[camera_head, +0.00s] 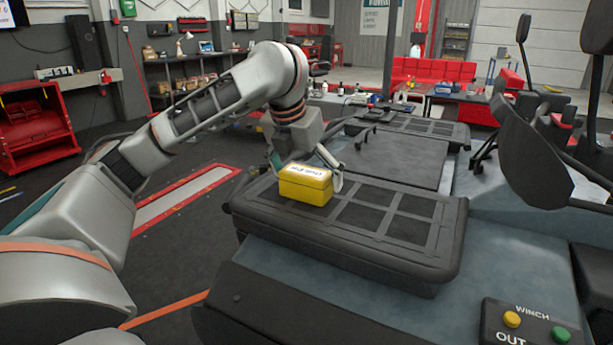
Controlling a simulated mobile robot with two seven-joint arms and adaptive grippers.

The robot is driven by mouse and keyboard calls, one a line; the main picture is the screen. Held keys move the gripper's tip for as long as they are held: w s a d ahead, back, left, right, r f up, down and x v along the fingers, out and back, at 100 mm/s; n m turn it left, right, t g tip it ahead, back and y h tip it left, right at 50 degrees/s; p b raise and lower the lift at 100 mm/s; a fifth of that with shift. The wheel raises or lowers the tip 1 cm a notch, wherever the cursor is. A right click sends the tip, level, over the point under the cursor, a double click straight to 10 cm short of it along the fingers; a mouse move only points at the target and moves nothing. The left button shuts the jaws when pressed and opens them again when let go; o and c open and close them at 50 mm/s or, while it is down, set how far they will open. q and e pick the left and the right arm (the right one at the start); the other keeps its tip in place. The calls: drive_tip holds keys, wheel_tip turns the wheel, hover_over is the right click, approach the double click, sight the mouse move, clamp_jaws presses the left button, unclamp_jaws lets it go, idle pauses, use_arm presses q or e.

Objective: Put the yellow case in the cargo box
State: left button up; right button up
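The yellow case (305,187) has a pale label with dark writing on its top. It is at the left part of the near black cargo box (405,228), over its ribbed, panelled lid, which looks shut. I cannot tell whether the case touches the lid. My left gripper (306,172) points down from above, with one finger at each side of the case, and looks shut on it. The contact at the far side is partly hidden. My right gripper is out of view.
A winch control box (525,322) with yellow and green buttons is at the lower right. A dark mirror (540,160) stands at the right. Another black box (415,125) lies farther back. Open floor is at the left, near a red cabinet (35,125).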

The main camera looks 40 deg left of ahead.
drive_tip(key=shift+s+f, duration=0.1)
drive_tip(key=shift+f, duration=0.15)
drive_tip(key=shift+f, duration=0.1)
